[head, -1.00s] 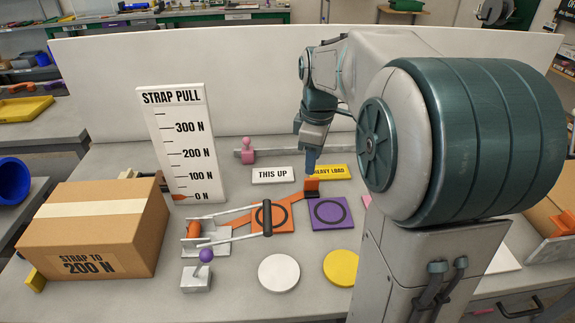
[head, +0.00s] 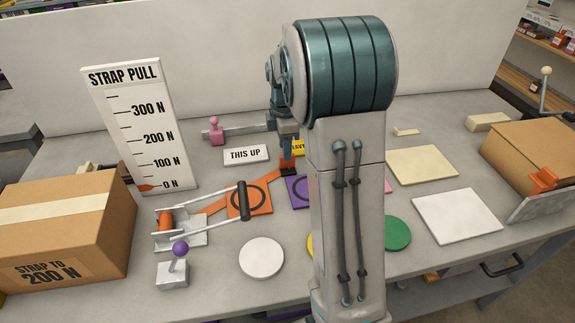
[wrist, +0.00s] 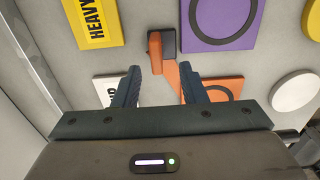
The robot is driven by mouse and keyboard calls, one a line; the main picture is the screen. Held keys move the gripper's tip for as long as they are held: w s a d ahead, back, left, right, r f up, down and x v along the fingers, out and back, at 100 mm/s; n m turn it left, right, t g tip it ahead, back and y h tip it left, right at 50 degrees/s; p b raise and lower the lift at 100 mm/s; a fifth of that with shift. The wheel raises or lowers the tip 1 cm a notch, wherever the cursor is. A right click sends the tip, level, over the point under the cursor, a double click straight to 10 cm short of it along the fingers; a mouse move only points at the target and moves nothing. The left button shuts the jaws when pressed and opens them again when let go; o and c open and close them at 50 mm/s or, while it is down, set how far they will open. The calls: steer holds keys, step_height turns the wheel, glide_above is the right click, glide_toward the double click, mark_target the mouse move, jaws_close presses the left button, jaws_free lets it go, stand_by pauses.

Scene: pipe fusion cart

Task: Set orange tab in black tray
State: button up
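The orange tab (wrist: 155,52) is an upright piece at the end of an orange strap (wrist: 172,78). It overlaps the small black tray (wrist: 170,41) in the wrist view; I cannot tell if it is fully seated. In the head view the tab (head: 286,165) shows just below my gripper (head: 287,146). My arm hides part of this area in the head view.
The strap runs to a ratchet with a long handle (head: 242,200). A purple plate (head: 298,190), an orange plate (head: 250,205), a yellow label block (wrist: 95,20) and a THIS UP block (head: 246,155) lie close by. A cardboard box (head: 70,230) stands left.

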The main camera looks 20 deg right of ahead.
mark_target(286, 167)
steer(key=f, duration=0.5)
steer(key=shift+w+d+f, duration=0.1)
steer(key=shift+w+d, duration=0.1)
jaws_close()
